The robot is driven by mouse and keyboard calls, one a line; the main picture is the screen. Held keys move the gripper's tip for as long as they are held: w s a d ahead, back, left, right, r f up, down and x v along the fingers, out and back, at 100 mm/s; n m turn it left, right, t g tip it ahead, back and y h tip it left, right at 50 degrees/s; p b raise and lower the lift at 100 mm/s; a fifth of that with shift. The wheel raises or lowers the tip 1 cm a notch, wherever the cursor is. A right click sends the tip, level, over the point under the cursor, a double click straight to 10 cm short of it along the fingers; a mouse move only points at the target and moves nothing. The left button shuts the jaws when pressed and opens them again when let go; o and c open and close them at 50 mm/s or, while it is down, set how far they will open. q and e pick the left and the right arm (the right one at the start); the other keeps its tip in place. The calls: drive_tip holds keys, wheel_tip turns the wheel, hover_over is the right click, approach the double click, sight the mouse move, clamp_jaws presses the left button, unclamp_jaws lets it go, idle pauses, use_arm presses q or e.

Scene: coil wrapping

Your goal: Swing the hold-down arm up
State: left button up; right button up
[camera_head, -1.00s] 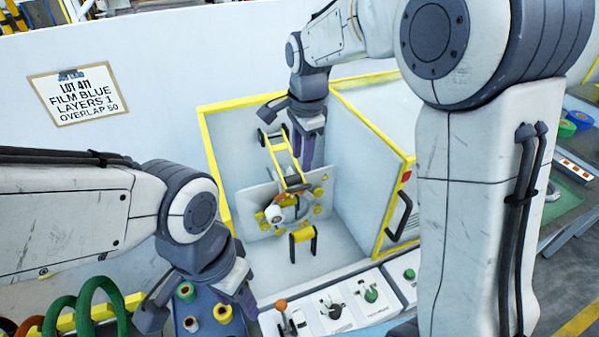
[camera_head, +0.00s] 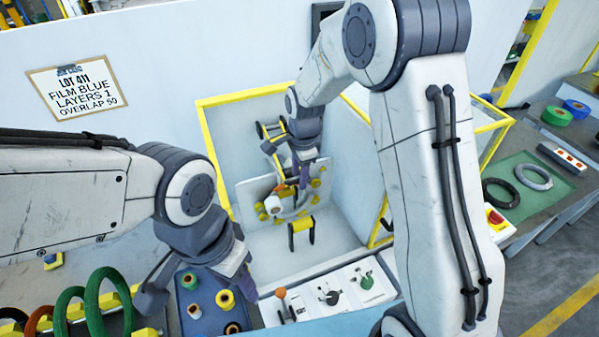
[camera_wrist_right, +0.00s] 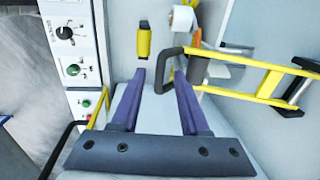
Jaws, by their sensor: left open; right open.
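The hold-down arm is a yellow two-bar frame (camera_head: 268,138) inside the yellow-edged enclosure, leaning down toward the ring plate (camera_head: 248,196). In the right wrist view the yellow frame (camera_wrist_right: 262,80) comes in from the right, with a black looped end beside the fingertips. My right gripper (camera_head: 304,180) is at the frame's lower end. Its purple fingers (camera_wrist_right: 160,78) are apart; the right finger overlaps the black end, and I cannot tell whether they touch. A white roll (camera_head: 273,204) sits by the ring. My left gripper (camera_head: 200,294) is open and empty above the spool tray.
A control panel (camera_head: 330,296) with knobs and an orange-topped lever runs along the enclosure's front. A yellow block with black sides (camera_head: 301,228) stands below the ring. Green coils (camera_head: 96,305) stand at lower left.

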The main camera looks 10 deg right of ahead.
clamp_jaws()
idle(1.4)
